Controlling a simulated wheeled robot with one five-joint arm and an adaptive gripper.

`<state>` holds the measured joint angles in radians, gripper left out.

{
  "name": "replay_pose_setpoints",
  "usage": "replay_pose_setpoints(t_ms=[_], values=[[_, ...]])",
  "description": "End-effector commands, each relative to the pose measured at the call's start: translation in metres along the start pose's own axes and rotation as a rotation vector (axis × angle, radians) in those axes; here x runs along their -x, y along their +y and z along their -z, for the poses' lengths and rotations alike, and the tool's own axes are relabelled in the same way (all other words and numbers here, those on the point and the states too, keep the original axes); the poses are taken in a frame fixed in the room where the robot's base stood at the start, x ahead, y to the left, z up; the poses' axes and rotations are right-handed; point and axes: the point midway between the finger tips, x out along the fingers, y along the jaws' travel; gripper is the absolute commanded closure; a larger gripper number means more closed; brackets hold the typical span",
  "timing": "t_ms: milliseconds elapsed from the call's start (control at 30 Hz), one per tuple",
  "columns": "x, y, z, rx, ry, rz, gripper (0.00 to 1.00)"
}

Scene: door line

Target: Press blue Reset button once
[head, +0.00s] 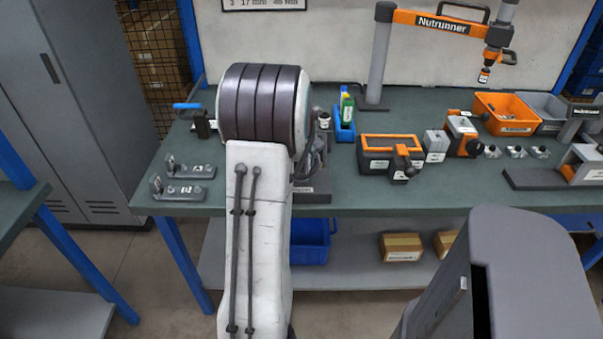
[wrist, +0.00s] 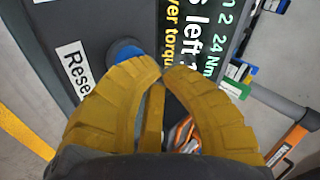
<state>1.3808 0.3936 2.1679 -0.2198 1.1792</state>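In the wrist view, the round blue button (wrist: 125,50) sits on a dark grey panel. A white label (wrist: 74,69) beside it reads "Rese", its end cut off by my finger. My gripper (wrist: 163,70) has yellow ribbed fingers with the tips together and nothing between them. The left fingertip lies just below and right of the button in the picture and overlaps its lower edge. I cannot tell whether it touches the button. In the head view, the button and my gripper are hidden behind my arm.
A display with green and white text (wrist: 198,35) lies right of the button. In the head view, the green workbench (head: 340,190) holds an orange-black toolbox (head: 390,143), an orange bin (head: 506,110), a blue holder with a green bottle (head: 346,110), and an orange Nutrunner arm (head: 440,22).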

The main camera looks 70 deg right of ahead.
Motion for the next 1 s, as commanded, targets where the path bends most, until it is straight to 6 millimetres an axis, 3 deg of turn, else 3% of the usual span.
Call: replay_pose_setpoints(t_ms=[1000], values=[[-0.0051,0.0052,-0.0021,0.0,-0.001,-0.001,1.0]])
